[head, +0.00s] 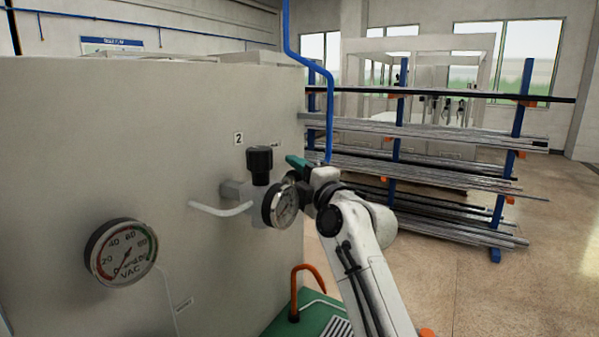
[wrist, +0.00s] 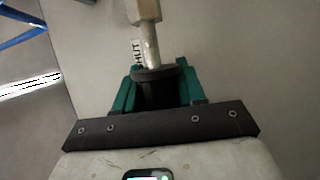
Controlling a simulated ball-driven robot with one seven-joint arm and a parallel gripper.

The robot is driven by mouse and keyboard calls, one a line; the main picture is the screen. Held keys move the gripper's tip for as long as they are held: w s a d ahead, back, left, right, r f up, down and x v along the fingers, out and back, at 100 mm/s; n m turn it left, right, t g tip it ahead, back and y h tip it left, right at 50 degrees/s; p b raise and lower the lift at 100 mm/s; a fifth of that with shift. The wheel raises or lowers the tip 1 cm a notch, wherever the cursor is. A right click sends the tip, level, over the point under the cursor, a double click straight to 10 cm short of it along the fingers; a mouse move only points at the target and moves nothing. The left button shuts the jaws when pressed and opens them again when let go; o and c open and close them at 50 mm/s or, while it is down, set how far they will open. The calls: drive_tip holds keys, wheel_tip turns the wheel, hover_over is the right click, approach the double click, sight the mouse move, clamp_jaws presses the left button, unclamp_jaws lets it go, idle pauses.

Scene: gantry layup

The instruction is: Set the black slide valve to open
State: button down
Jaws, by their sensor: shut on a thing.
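The black slide valve (wrist: 157,95) is a dark round sleeve on a pale metal pipe with a brass-coloured fitting (wrist: 143,10), in the wrist view. My gripper (wrist: 156,78) has its green fingers on either side of the sleeve and is shut on it. A label reading "HUT" (wrist: 138,52), its first letter hidden, is on the panel beside the pipe. In the head view my gripper (head: 297,161) is at the panel's right side, behind a gauge. The valve cannot be made out there.
A black regulator knob (head: 260,163) and a small gauge (head: 281,206) stand out just left of my wrist. A larger VAC gauge (head: 121,252) is on the grey panel (head: 60,150). A rack of metal bars (head: 430,180) stands behind on the right.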

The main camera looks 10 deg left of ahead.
drive_tip(key=shift+s+a+f, duration=0.1)
drive_tip(key=shift+f, duration=0.2)
drive_tip(key=c, duration=1.1)
unclamp_jaws()
drive_tip(key=o, duration=0.3)
drive_tip(key=shift+s+r, duration=0.15)
drive_tip(key=shift+r, duration=0.05)
drive_tip(key=shift+o, duration=0.2)
drive_tip(key=b+v, duration=0.3)
drive_tip(key=v, duration=0.7)
drive_tip(key=shift+s+d, duration=0.2)
drive_tip(key=shift+d, duration=0.15)
drive_tip(key=shift+f, duration=0.15)
